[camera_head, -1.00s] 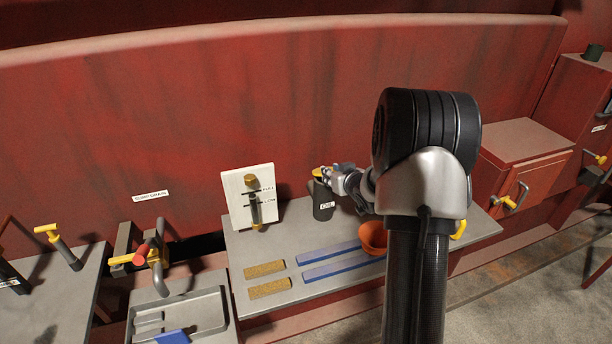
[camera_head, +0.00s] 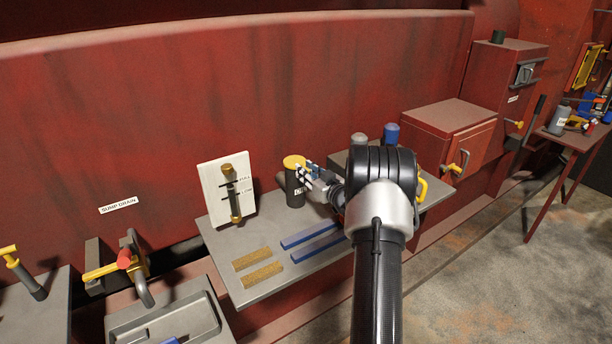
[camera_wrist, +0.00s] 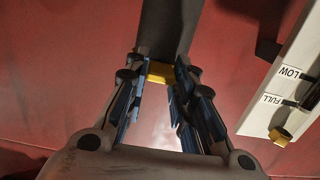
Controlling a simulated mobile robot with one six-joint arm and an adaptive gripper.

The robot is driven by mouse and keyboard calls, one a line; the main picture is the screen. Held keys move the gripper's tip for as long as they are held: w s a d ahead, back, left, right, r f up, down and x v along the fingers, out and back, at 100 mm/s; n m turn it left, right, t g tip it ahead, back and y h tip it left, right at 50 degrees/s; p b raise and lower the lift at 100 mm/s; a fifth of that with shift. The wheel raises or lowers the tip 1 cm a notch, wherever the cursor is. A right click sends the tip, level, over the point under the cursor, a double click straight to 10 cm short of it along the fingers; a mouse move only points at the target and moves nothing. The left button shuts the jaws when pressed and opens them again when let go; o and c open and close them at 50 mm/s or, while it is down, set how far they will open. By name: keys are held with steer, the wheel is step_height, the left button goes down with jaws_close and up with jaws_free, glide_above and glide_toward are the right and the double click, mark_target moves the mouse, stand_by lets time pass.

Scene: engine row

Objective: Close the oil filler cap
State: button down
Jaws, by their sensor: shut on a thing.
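The oil filler is a dark upright cylinder (camera_head: 295,190) with a white label, on the grey shelf by the red wall. Its yellow cap (camera_head: 293,161) lies across the top; I cannot tell whether it is fully seated. My gripper (camera_head: 303,173) is at the right side of the cap, just above the label. In the wrist view, my gripper (camera_wrist: 156,92) has its fingers on either side of a yellow part of the cap (camera_wrist: 160,72), shut on it. The dark filler (camera_wrist: 170,28) extends beyond it.
A level gauge (camera_head: 213,205) stands left of the filler. Blue bars (camera_head: 310,233) and brown bars (camera_head: 252,259) lie on the shelf (camera_head: 240,288) in front. The sump drain valve (camera_head: 125,262) is at left. A red box (camera_head: 455,128) stands at right.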

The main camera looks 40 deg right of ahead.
steer(key=shift+s+a+f, duration=0.1)
steer(key=shift+a+f, duration=0.05)
steer(key=shift+f, duration=0.6)
steer(key=c, duration=1.7)
jaws_free()
steer(key=shift+o, duration=1.7)
steer(key=shift+r, duration=0.25)
steer(key=v, duration=1.1)
steer(key=shift+s, duration=0.3)
